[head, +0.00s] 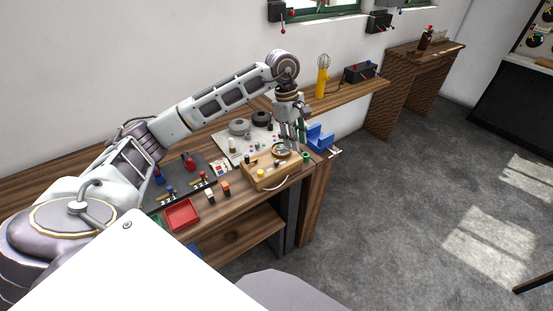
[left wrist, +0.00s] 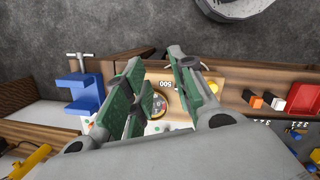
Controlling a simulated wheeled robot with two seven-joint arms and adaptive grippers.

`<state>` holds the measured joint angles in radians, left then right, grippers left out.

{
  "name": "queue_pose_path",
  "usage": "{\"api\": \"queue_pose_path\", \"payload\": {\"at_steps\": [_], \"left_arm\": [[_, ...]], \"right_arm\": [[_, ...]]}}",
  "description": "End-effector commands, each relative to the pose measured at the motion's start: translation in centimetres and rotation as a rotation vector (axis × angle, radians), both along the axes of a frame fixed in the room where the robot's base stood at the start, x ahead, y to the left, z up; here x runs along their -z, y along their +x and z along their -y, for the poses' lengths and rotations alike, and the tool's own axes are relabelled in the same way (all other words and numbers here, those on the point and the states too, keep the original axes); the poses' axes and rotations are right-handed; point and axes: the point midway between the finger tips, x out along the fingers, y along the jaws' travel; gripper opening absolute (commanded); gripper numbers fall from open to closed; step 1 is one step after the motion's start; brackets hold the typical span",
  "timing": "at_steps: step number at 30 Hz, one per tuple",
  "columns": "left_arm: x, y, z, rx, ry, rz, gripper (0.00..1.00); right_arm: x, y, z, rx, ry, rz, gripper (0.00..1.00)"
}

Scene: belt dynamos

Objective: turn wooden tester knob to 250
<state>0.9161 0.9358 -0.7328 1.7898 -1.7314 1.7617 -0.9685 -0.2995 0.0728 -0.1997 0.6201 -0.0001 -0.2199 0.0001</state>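The wooden tester (head: 262,178) is a light wooden box near the right end of the workbench, with a pale cable at its front. A round dial (head: 281,149) shows on its top under my left gripper (head: 292,137). In the left wrist view the tester's top (left wrist: 205,103) bears the number 500 beside the round dial (left wrist: 158,104). My left gripper (left wrist: 153,58) points down over the tester, its green-padded fingers apart with nothing seen between them. The fingers partly cover the dial. I cannot tell the knob's setting or whether a finger touches it. My right gripper is not in view.
A blue bracket (head: 320,136) stands close right of the tester. A red tray (head: 182,213), an orange block (head: 226,188) and a dark switch panel lie to the left. Dark round parts (head: 261,118) sit behind on a pale board.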

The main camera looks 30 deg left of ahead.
Motion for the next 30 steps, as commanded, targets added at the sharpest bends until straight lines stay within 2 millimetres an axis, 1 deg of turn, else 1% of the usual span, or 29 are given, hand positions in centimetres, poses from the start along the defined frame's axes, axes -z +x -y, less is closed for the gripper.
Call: {"api": "queue_pose_path", "payload": {"at_steps": [1,3,6,9,12,23,26,30], "left_arm": [[-0.6,0.0,-1.5,0.001,0.051,-0.001,0.26],[-1.3,-0.2,-3.3,0.002,0.114,-0.008,0.26],[-2.0,-0.4,-5.1,0.001,0.176,-0.016,0.26],[-2.3,-0.6,-6.1,0.0,0.207,-0.022,0.26],[-2.4,-0.6,-6.3,-0.001,0.217,-0.025,0.26],[-2.2,-0.6,-6.2,0.0,0.214,-0.024,0.26],[-1.9,-0.6,-6.2,0.0,0.213,-0.024,0.26],[-1.0,-0.6,-6.2,0.0,0.213,-0.026,0.26]], "right_arm": [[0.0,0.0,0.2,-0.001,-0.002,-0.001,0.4],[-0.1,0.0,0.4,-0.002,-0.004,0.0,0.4],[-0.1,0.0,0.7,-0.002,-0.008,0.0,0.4],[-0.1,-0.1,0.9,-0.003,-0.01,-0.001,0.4],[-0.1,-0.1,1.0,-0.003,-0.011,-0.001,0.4],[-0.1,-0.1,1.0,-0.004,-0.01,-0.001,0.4],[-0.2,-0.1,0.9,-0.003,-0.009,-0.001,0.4],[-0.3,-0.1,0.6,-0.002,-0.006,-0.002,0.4]]}}
